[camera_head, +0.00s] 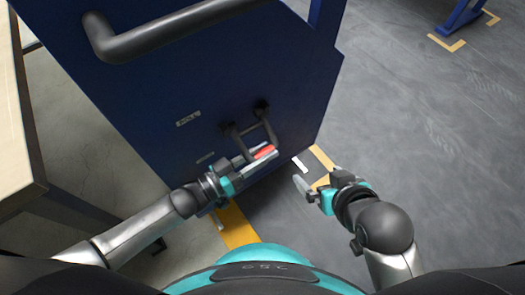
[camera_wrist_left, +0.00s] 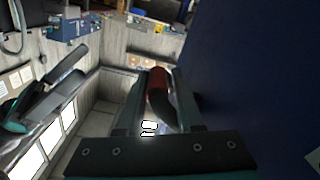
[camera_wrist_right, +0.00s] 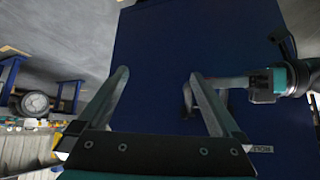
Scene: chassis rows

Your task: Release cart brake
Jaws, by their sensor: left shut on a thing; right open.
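The cart (camera_head: 160,90) is a dark blue panel with a black push handle (camera_head: 150,38) at its top. Low on the panel is the brake lever (camera_head: 264,151), a dark bracket with a red grip. My left gripper (camera_head: 258,160) is shut on the red grip, which also shows between the fingers in the left wrist view (camera_wrist_left: 157,92). My right gripper (camera_head: 318,186) is open and empty, to the right of the lever and apart from the panel. In the right wrist view its spread fingers (camera_wrist_right: 165,100) face the blue panel (camera_wrist_right: 195,50).
A table with a pale top (camera_head: 15,120) stands at the left edge. Yellow floor tape (camera_head: 235,225) runs below the cart. The grey floor (camera_head: 430,120) to the right is largely clear. A blue stand foot (camera_head: 460,18) is at the top right.

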